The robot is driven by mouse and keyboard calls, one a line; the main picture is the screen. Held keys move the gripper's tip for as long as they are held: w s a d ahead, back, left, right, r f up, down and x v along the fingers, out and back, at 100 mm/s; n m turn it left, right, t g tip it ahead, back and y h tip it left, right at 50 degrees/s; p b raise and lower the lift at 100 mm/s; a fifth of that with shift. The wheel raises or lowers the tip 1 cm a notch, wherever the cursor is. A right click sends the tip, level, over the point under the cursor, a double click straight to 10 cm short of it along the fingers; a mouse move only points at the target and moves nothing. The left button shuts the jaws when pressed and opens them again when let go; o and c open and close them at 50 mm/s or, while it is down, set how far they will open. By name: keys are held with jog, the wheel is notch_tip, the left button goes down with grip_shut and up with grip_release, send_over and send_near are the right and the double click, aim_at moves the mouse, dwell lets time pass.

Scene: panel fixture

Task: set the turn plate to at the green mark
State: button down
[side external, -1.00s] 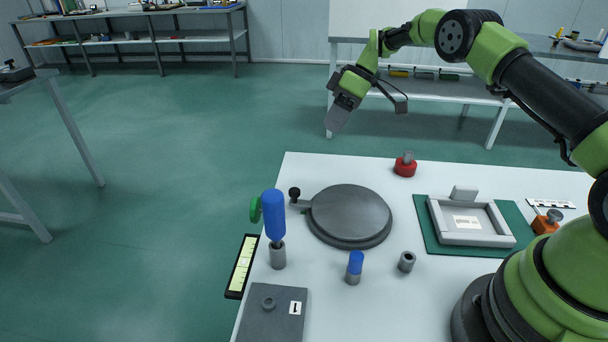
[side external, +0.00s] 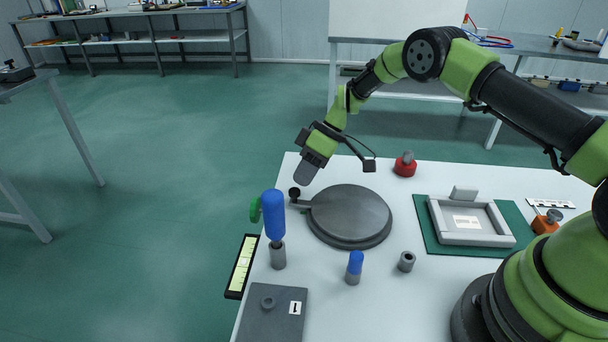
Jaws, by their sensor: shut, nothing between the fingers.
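The turn plate (side external: 350,214) is a round dark grey disc lying on the white table. A short arm with a black knob (side external: 295,192) sticks out from its left side. A green mark (side external: 255,210) stands at the table's left edge, just left of the knob and partly hidden behind a blue-handled post. My gripper (side external: 303,180) is shut and empty. It points down and to the left, with its tip just above the knob in the picture. I cannot tell whether it touches the knob.
The blue-handled post (side external: 274,216) stands close in front of the knob. A blue-topped peg (side external: 354,267), a grey ring (side external: 406,262) and a grey box (side external: 272,318) are nearer. A red knob (side external: 405,166) is behind the plate. A grey tray (side external: 448,237) sits on a green mat at right.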

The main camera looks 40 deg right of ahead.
jog(key=shift+s+a, duration=0.15)
jog(key=shift+a, duration=0.1)
jog(key=shift+s+a+f+n+g, duration=0.1)
jog(key=shift+s+a+n+g, duration=0.3)
jog(key=shift+a, duration=0.35)
jog(key=shift+d, duration=0.1)
